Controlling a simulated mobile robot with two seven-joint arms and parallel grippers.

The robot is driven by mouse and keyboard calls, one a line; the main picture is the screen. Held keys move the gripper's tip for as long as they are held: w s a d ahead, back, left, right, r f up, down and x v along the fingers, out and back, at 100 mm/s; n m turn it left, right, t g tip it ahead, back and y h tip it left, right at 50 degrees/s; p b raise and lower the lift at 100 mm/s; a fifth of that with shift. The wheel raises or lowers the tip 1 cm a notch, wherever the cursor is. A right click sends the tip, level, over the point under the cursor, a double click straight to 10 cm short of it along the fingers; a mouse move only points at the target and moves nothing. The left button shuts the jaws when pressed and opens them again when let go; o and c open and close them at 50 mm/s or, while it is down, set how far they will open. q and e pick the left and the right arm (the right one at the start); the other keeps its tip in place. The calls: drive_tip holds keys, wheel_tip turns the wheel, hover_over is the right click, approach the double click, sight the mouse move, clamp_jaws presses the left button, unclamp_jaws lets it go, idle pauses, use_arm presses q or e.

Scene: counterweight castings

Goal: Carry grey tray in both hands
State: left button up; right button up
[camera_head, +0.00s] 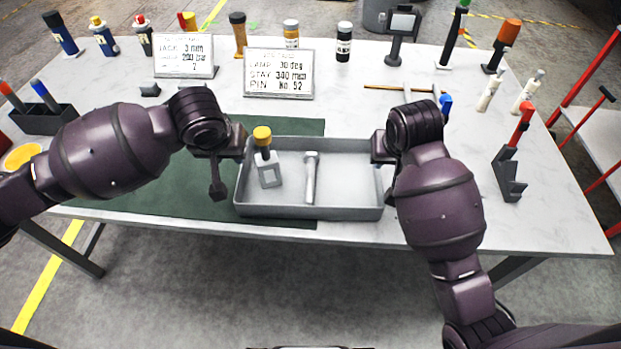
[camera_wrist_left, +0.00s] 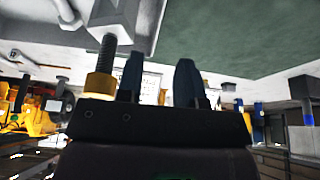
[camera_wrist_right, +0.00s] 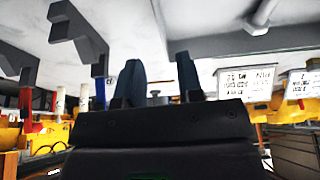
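The grey tray (camera_head: 300,212) sits near the table's front edge, partly over a green mat. Inside it, a pale block with a yellow-capped stem (camera_head: 267,172) stands at the left and a grey bolt-like piece (camera_head: 311,180) lies in the middle. My left gripper (camera_head: 240,148) is at the tray's left wall; my right gripper (camera_head: 378,150) is at its right wall. In the left wrist view its fingers (camera_wrist_left: 158,82) are apart, near the tray wall. In the right wrist view the fingers (camera_wrist_right: 160,80) are also apart. Whether either touches the wall is hidden.
Signs (camera_head: 279,74), bottles and tools line the table's back. A red-handled tool (camera_head: 511,165) stands right of my right arm. Table between there and my arm is mostly clear.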

sight(376, 181)
drive_tip(key=shift+f, duration=0.1)
